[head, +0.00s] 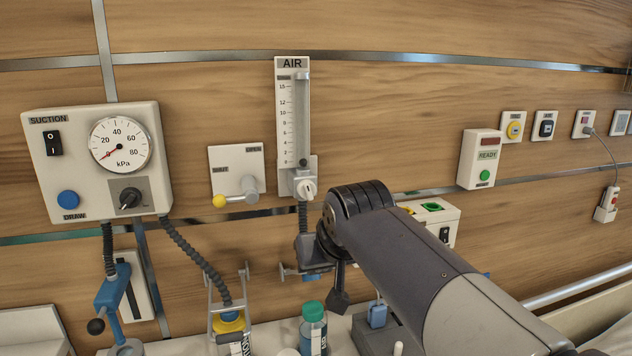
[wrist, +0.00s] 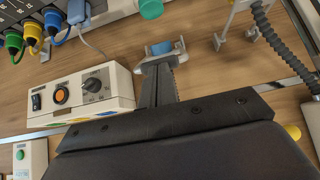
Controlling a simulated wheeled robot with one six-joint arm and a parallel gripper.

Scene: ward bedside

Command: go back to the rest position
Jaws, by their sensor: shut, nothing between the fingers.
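My gripper (head: 338,302) points down in front of the wall panel, at the end of my dark grey arm, just below and right of the air flowmeter (head: 292,120). Most of it is hidden behind the arm's wrist joint in the head view. In the wrist view my gripper (wrist: 160,72) shows its dark fingers closed together and empty. A blue part in a grey bracket (wrist: 165,47) shows just past the fingertips; I cannot tell whether they touch it.
A suction box (head: 55,170) with a gauge hangs at left, beside a yellow-knobbed lever plate (head: 225,160). A teal-capped bottle (head: 313,330) stands below my arm. A white control box with an orange button (wrist: 85,105) is near the fingers.

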